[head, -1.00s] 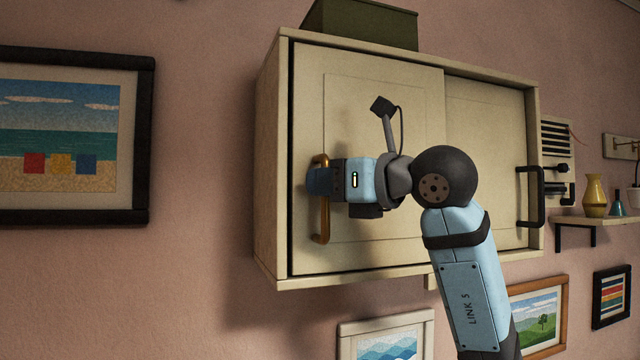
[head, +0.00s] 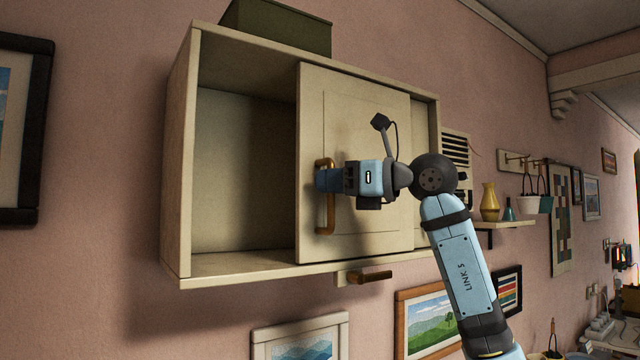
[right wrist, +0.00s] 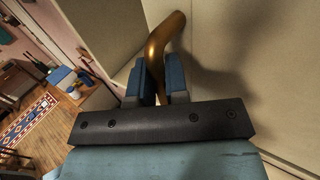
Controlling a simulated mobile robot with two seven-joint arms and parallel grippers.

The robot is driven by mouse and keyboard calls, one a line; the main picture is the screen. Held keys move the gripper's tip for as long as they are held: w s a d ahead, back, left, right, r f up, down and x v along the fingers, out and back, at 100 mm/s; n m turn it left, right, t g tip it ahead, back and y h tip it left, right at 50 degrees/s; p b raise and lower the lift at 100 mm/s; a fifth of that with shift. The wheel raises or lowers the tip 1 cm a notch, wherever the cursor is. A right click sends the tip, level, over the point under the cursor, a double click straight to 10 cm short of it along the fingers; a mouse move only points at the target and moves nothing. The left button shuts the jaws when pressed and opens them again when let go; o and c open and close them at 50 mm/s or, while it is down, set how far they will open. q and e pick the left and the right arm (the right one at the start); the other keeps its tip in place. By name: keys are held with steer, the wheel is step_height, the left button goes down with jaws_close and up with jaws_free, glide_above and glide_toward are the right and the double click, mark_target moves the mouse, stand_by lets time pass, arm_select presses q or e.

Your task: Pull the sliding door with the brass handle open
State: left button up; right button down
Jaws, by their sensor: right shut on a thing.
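The cream sliding door (head: 350,90) stands partly slid to the right in the wall cabinet (head: 178,170). The left part of the cabinet is uncovered and its visible inside looks empty. The brass handle (head: 331,215) is upright near the door's left edge. My right gripper (head: 322,180) is shut on the brass handle. In the right wrist view, the brass handle (right wrist: 158,60) passes between the two blue fingers of my right gripper (right wrist: 163,85). The second door, behind on the right, is mostly hidden by the front door and my arm. My left gripper is not in view.
A dark green box (head: 280,25) sits on top of the cabinet. A brass-coloured lever (head: 370,277) sticks out below it. To the right, a shelf (head: 505,224) holds a yellow vase (head: 490,202). Framed pictures (head: 425,320) hang below.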

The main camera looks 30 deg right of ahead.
steer(key=c, duration=1.1)
jaws_free()
steer(key=shift+c, duration=0.2)
steer(key=b+v, duration=0.3)
steer(key=v, duration=1)
steer(key=shift+s+d, duration=0.2)
steer(key=shift+s, duration=0.15)
